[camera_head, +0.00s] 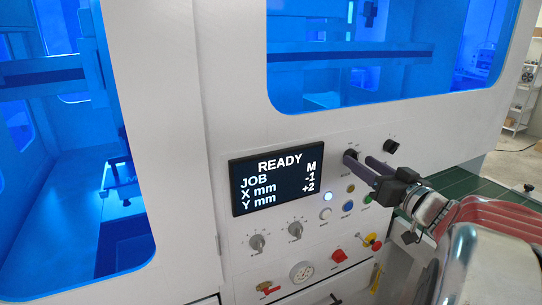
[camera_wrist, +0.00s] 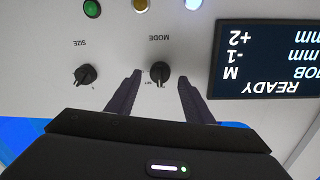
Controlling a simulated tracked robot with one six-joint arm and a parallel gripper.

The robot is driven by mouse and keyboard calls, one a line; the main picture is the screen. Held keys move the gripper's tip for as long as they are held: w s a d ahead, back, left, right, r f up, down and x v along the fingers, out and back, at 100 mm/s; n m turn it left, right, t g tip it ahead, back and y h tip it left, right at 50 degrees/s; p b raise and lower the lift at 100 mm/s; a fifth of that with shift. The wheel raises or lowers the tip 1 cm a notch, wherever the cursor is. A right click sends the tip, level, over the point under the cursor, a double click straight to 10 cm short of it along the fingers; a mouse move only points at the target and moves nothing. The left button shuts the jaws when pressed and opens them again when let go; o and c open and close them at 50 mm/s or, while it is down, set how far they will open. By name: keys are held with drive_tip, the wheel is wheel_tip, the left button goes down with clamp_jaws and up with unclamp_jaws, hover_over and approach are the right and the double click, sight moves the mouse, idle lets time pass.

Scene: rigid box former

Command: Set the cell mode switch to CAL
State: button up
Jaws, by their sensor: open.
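The mode switch is a black rotary knob (camera_wrist: 159,72) under the word MODE, upside down in the wrist view. It also shows in the head view (camera_head: 350,156), partly behind my fingers, on the white panel right of the display. My gripper (camera_head: 363,168) is open, with nothing held. In the wrist view its two dark fingers (camera_wrist: 160,79) stand on either side of the knob, with gaps visible between them and it. Small position labels sit around the knob, too small to read, so I cannot tell its setting.
The SIZE knob (camera_wrist: 86,74) sits beside the mode switch, also at upper right in the head view (camera_head: 391,146). The display (camera_head: 278,180) reads READY, JOB M, X -1, Y +2.

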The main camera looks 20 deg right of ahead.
drive_tip(key=shift+w, duration=1.05)
drive_tip(key=shift+c, duration=0.2)
drive_tip(key=c, duration=1)
